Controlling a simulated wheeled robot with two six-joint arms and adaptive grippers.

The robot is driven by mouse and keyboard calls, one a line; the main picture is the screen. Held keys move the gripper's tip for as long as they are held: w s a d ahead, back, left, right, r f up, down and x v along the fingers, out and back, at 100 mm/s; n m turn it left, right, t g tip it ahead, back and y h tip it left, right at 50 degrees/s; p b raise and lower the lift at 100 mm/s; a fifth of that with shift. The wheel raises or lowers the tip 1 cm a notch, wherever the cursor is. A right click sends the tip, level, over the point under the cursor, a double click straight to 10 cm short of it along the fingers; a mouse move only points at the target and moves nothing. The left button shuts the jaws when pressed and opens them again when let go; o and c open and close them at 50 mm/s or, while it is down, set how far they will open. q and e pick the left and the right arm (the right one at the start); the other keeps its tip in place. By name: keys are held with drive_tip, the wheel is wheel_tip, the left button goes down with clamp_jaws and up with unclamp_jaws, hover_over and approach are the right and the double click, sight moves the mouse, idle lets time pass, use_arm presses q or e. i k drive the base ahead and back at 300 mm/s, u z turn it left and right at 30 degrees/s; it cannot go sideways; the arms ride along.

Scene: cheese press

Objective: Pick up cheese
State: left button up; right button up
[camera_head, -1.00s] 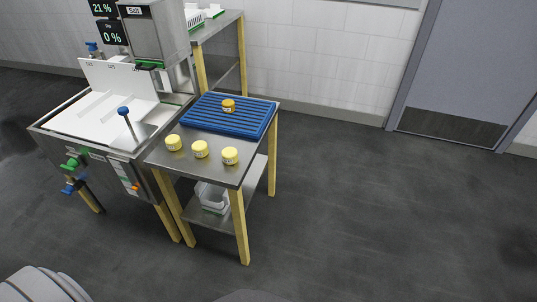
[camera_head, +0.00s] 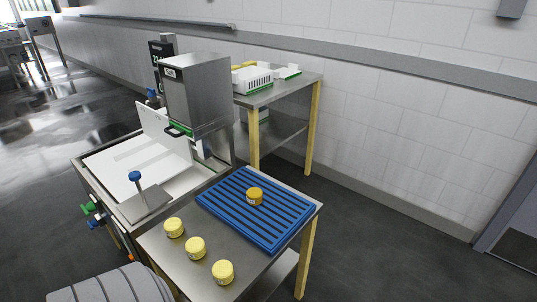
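Three pale yellow cheeses stand in a row on the front part of the metal table (camera_head: 190,262): a left cheese (camera_head: 174,227), a middle cheese (camera_head: 195,247) and a right cheese (camera_head: 223,271). A darker orange-yellow cheese (camera_head: 255,196) sits on the blue slatted rack (camera_head: 240,223) on the same table. Neither of my grippers shows in the head view.
A metal basin (camera_head: 97,194) with a white board and a blue-knobbed handle (camera_head: 135,177) adjoins the table on the left. A steel salt machine (camera_head: 198,92) stands behind it. A rear table (camera_head: 279,93) holds white trays. Floor on the right is clear.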

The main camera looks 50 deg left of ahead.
sight(223, 270)
drive_tip(key=i, duration=2.8)
drive_tip(key=u, duration=3.7)
drive_tip(key=i, duration=0.5)
drive_tip(key=u, duration=0.1)
